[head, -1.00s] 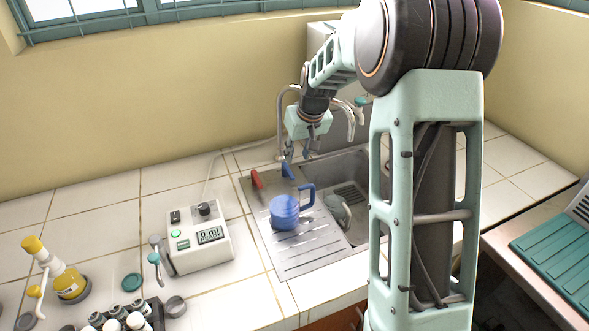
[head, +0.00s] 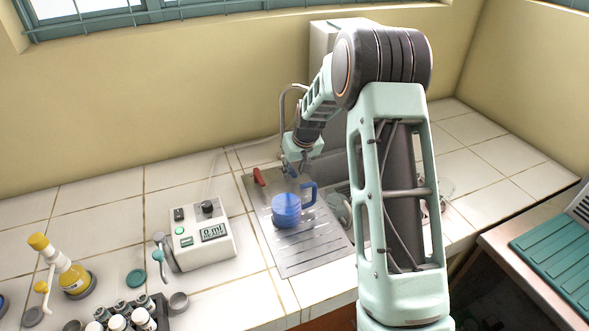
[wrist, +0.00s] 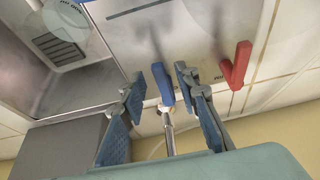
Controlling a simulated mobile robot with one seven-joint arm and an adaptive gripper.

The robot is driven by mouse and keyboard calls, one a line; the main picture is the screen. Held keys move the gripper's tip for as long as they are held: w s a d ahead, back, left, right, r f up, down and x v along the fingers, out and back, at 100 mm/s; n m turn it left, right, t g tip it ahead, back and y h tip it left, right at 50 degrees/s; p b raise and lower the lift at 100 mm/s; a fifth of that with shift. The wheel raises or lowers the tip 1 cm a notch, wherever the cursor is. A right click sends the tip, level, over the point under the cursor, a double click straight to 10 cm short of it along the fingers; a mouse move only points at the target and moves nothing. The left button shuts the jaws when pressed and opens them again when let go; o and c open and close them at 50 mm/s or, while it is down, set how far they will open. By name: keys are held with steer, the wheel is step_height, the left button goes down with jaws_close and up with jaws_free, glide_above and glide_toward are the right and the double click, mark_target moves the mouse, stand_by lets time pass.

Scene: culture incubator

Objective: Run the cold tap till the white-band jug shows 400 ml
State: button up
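The tap's blue lever (wrist: 163,84) stands between my gripper's (wrist: 160,82) two open fingers in the wrist view, with no clear contact. In the head view my gripper (head: 292,166) is low over the back of the drainboard, partly covering the blue lever. The red lever (wrist: 236,66) is to the right of the fingers in the wrist view and also shows in the head view (head: 259,177). A blue jug (head: 286,211) stands upright on the drainboard. A greyish jug (head: 340,206) is in the sink, partly hidden by my arm. I cannot make out band colours, level marks or running water.
The steel drainboard (head: 297,258) lies left of the sink. A white meter box (head: 202,241), a yellow bottle (head: 72,280) and a rack of vials (head: 158,318) stand on the tiled counter at left. The curved tap pipe (head: 282,110) rises behind my gripper.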

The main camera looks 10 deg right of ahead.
steer(key=shift+c, duration=0.6)
jaws_close()
steer(key=shift+a, duration=0.1)
steer(key=shift+a+f+m+b, duration=0.1)
steer(key=shift+a+m+b, duration=0.2)
steer(key=shift+m+b, duration=0.3)
steer(key=shift+a+m+h+b, duration=0.25)
steer(key=shift+m+h+b, duration=0.15)
steer(key=shift+m, duration=0.1)
steer(key=shift+o, duration=0.6)
jaws_free()
steer(key=shift+s+r, duration=0.1)
steer(key=shift+r, duration=0.15)
